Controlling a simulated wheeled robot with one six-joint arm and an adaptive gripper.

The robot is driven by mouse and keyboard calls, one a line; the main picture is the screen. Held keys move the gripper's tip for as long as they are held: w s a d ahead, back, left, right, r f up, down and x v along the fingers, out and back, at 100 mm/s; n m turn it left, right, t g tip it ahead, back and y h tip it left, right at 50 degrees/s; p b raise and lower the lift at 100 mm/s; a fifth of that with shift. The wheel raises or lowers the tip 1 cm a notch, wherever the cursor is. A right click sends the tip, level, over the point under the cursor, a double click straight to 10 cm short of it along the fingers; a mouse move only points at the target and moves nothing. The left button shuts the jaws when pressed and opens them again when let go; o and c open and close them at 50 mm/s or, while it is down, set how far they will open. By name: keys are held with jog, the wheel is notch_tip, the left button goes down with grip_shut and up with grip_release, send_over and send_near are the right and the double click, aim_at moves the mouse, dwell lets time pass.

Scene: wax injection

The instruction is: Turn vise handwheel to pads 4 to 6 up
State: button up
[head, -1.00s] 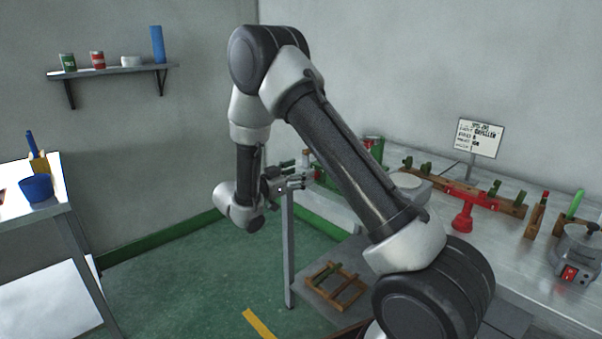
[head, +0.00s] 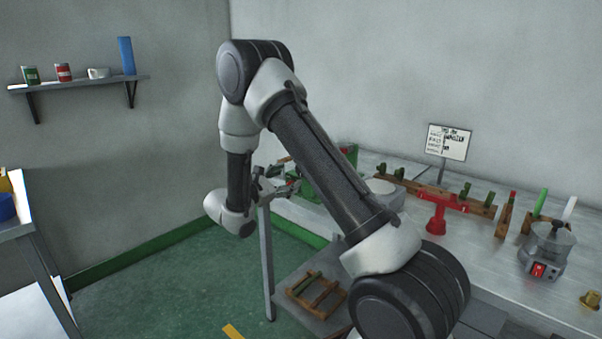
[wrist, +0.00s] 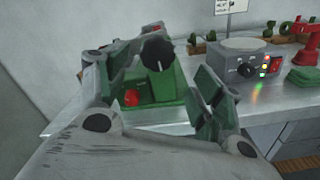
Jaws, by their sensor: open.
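My gripper (head: 282,176) is open and empty at the left end of the bench, partly hidden by my arm in the head view. In the wrist view my gripper (wrist: 165,98) has its two fingers spread on either side of a green device (wrist: 168,85). The device carries a black round knob (wrist: 157,52) with a white mark and a red button (wrist: 131,97). It is the green block (head: 318,187) behind my arm in the head view. I cannot tell whether this is the vise and its handwheel. No pad numbers are readable.
A grey heater with lights (wrist: 250,62) stands right of the device. A red stand (head: 437,212), a wooden rack (head: 478,203) and a lidded pot (head: 548,250) are farther right. A wooden frame (head: 316,295) lies on a lower shelf. A sign (head: 450,142) stands behind.

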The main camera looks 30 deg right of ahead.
jog(key=w+d+n, duration=0.1)
jog(key=d+n, duration=0.1)
jog(key=n, duration=0.1)
jog(key=w+d+n, duration=0.1)
jog(key=d+n, duration=0.1)
jog(key=n, duration=0.1)
jog(key=d+n, duration=0.3)
jog(key=shift+w+d, duration=0.1)
jog(key=shift+w, duration=0.3)
jog(key=c, duration=1)
